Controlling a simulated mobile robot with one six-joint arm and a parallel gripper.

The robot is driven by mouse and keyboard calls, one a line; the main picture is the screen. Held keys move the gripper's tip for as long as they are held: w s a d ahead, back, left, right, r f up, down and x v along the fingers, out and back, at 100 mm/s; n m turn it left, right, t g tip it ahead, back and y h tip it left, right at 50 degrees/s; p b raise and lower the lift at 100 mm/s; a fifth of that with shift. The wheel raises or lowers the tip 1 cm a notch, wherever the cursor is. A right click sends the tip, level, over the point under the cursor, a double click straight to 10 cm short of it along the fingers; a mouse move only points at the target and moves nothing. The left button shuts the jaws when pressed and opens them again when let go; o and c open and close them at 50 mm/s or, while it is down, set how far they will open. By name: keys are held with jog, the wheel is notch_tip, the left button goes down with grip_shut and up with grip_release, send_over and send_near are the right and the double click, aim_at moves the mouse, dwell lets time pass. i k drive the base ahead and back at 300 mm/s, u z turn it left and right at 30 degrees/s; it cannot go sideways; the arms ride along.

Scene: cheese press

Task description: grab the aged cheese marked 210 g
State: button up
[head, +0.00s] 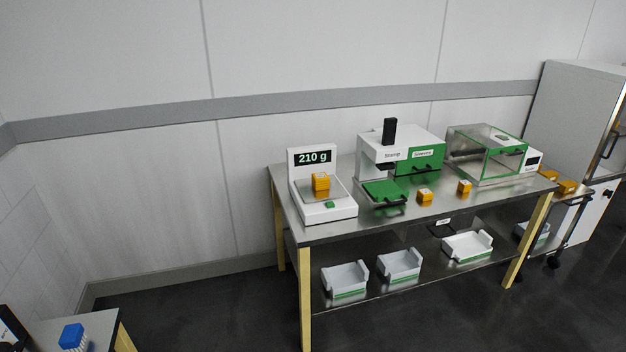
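An orange-yellow block of cheese (321,182) sits on the pan of the white scale (325,212) at the left end of the steel table. The scale's dark display (313,157) reads 210 g. Two similar orange blocks lie on the table farther right, one block (425,195) near the green tray and another block (464,187) beside it. Any marks on the blocks are too small to read. My gripper is not in this view.
A white and green stamp machine (401,152) and a clear green-framed box (486,154) stand at the table's (350,228) back. White bins (345,279) sit on the lower shelf. A blue block (72,336) is at lower left. Dark floor (210,310) is clear left of the table.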

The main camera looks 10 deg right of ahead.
aim_at(320, 181)
jog(key=i, duration=0.6)
jog(key=u, duration=0.4)
jog(key=k, duration=1.35)
jog(key=u, duration=0.15)
jog(key=i, duration=1.2)
jog(key=z, duration=0.05)
